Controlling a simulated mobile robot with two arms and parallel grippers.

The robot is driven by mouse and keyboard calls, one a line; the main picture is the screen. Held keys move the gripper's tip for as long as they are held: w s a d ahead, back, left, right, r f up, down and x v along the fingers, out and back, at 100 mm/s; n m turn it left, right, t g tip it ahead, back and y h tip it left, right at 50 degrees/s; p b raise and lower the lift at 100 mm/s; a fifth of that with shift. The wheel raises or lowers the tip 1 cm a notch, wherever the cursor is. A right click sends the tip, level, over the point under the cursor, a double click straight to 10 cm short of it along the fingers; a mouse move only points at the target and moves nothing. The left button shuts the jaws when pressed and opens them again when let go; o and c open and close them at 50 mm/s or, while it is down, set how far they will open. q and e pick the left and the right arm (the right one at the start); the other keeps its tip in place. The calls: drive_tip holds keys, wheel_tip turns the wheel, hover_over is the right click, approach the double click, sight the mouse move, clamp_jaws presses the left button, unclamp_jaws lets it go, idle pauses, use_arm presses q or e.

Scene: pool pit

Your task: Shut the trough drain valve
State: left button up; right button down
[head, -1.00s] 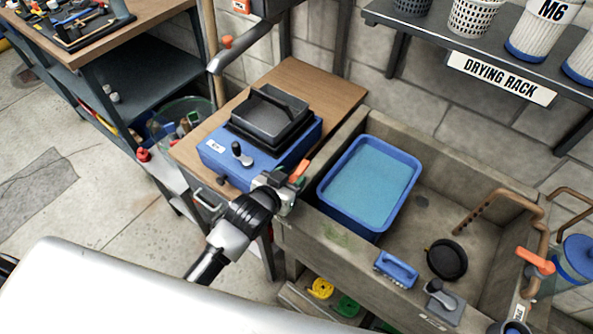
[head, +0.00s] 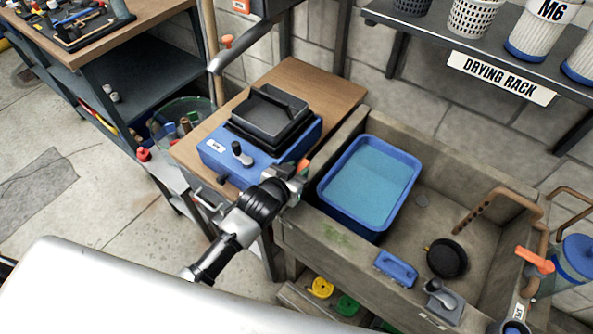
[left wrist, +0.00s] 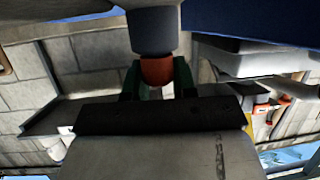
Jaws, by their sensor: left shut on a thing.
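My left gripper (head: 298,178) is at the left end of the concrete trough (head: 345,240), between it and the wooden bench. It is shut on an orange handle (head: 304,165), of which only a small part shows past the fingers. In the left wrist view, the orange-red handle (left wrist: 157,70) sits between the dark fingers, below a grey cylinder (left wrist: 152,30). The valve body is mostly hidden, and I cannot tell for sure that this handle belongs to the drain valve. My right gripper is not in view.
A blue tub (head: 328,203) of blue water stands in the trough, beside a round black object (head: 446,258). Another orange handle (head: 535,260) is on the right pipework. A blue device (head: 212,160) with a black tray sits on the bench (head: 335,85). The drying rack (head: 480,30) overhangs the trough.

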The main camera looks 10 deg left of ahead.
use_arm(q)
drive_tip(key=shift+r+m+h+p, duration=0.15)
drive_tip(key=shift+m+h+p, duration=0.15)
drive_tip(key=shift+m+p, duration=0.1)
drive_tip(key=shift+h, duration=0.4)
drive_tip(key=shift+d, duration=0.1)
drive_tip(key=o, duration=0.8)
drive_tip(key=v, duration=1)
drive_tip(key=shift+s+r, duration=0.25)
drive_tip(key=shift+g, duration=0.3)
